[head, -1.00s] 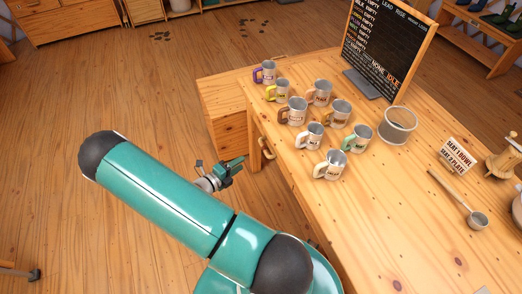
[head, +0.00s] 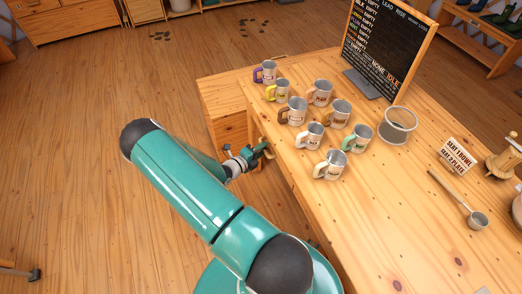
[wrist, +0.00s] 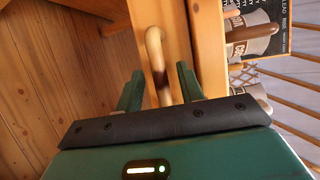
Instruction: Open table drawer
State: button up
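The wooden table (head: 370,215) has a drawer under its left edge. In the wrist view the drawer's pale wooden handle (wrist: 155,50) stands out from the drawer front (wrist: 176,30), with a dark band of shadow on it. My gripper (wrist: 160,88) is open, one green finger on each side of the handle. There is a visible gap on both sides, so the fingers do not appear to press on it. In the head view my gripper (head: 264,150) is at the table's left edge, and it mostly hides the handle there.
Several mugs (head: 313,136) stand on the table near the drawer's edge. A glass-like pot (head: 397,125), a menu board (head: 388,45) and a ladle (head: 476,219) are farther right. A wooden cabinet (head: 222,95) adjoins the far left. The floor left of the table is clear.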

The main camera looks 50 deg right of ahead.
jog(key=shift+c, duration=0.2)
grip_shut()
jog(key=w+a, duration=0.5)
jog(key=a, duration=0.4)
jog(key=w+a, duration=0.5)
jog(key=a, duration=0.4)
jog(key=shift+w, duration=0.35)
jog(key=shift+o, duration=0.2)
grip_release()
